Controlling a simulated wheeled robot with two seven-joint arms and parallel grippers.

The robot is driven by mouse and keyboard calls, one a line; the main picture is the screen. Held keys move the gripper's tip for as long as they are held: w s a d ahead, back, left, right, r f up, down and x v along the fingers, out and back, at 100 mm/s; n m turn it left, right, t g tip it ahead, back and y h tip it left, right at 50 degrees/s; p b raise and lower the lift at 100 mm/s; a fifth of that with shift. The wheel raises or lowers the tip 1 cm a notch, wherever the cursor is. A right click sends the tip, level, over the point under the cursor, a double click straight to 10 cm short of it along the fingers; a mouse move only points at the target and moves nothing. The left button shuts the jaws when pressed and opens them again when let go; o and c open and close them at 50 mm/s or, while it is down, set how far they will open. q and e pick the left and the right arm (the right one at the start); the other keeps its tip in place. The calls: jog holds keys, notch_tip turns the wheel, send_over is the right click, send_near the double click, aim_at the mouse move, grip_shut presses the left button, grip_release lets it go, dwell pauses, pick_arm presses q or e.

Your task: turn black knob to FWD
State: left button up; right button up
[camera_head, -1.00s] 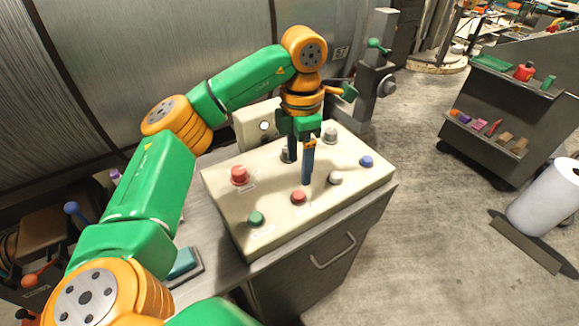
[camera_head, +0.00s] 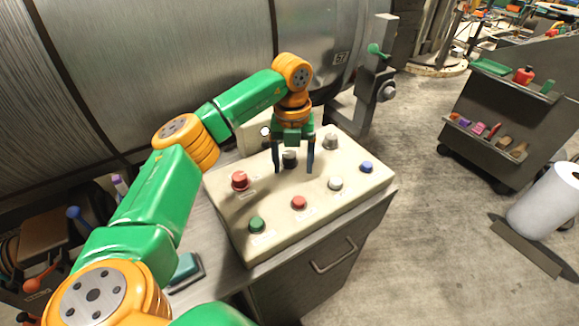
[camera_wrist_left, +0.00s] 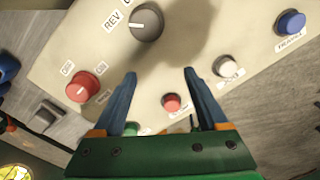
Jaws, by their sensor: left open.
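The black knob (camera_head: 289,158) is on the top of the beige control panel (camera_head: 225,208), in the back row between a red knob and a grey knob. In the left wrist view the black knob (camera_wrist_left: 148,22) is at the top, with a REV label to its left and a white mark on its face. A second label above is cut off. My left gripper (camera_head: 293,171) is open and empty, pointing down over the panel. In the head view its fingers straddle the knob; in the wrist view the knob lies beyond the fingertips, apart from them. My right gripper is not in view.
A red knob (camera_head: 240,181) and a grey knob (camera_head: 330,141) flank the black one. Green (camera_head: 257,225), red (camera_head: 299,203), white (camera_head: 335,183) and blue (camera_head: 366,167) buttons stand nearby. A large metal cylinder (camera_head: 170,50) is behind. Floor is open to the right.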

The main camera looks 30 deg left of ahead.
pick_arm(q)
jog(key=shift+w+f, duration=0.1)
jog(key=shift+f, duration=0.85)
grip_shut()
dwell(0.6)
jog(key=c, duration=1.2)
grip_release()
jog(key=o, duration=1.2)
jog(key=s+d+r, duration=0.1)
jog(key=s+d+r+b, duration=0.1)
jog(key=r, duration=0.1)
jog(key=s+d+r, duration=0.1)
jog(key=r, duration=0.1)
jog(key=shift+r+b, duration=0.2)
jog(key=shift+b, duration=0.2)
jog(key=shift+s+d+r+p, duration=0.2)
jog(key=shift+s+r, duration=0.1)
jog(key=shift+r, duration=0.15)
jog(key=shift+s+d+r+p, duration=0.2)
jog(key=shift+s+r, duration=0.1)
jog(key=shift+r, duration=0.15)
